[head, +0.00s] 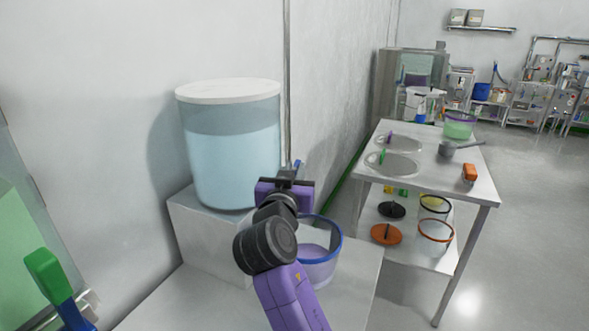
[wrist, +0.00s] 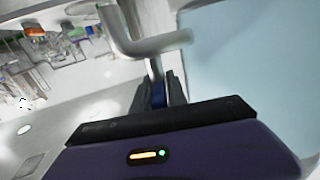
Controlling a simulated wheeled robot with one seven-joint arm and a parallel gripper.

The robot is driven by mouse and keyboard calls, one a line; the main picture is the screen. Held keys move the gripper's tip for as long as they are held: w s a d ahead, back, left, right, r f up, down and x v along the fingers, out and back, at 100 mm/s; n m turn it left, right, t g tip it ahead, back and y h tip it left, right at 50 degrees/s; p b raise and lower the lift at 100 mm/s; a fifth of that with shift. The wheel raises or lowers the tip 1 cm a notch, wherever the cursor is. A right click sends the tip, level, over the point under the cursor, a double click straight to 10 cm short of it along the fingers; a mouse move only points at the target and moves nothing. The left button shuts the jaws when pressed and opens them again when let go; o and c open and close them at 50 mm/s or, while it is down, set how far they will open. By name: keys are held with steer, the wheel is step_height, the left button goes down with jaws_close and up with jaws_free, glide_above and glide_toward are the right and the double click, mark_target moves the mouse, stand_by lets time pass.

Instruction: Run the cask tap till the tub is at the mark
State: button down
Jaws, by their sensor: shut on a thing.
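The cask (head: 235,160), a clear drum with a white lid, holds pale blue liquid to about two thirds or more and stands on a white block. It fills the right of the wrist view (wrist: 255,70). The grey tap pipe (wrist: 125,35) bends beside it. My gripper (head: 287,180) is at the cask's right side, shut on the blue tap handle (wrist: 157,95); in the wrist view the fingers (wrist: 158,92) close around it. The tub (head: 327,265), clear with a blue rim, stands below, partly behind my arm, with pale liquid inside. Its mark and any stream are hidden.
The white bench (head: 185,305) carries block and tub. A metal table (head: 425,165) at right holds round lids, a scoop (head: 447,149), an orange-handled item (head: 469,173) and a green-banded tub (head: 458,125). A green-handled item (head: 45,275) is at near left. The floor at right is clear.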

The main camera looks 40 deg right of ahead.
steer(key=n+t+y+p, duration=0.1)
steer(key=n+t+y, duration=0.1)
steer(key=shift+d+t, duration=0.1)
steer(key=shift+t, duration=0.2)
steer(key=shift+p, duration=0.35)
steer(key=c, duration=1.4)
jaws_free()
steer(key=b+v, duration=0.1)
steer(key=v, duration=0.7)
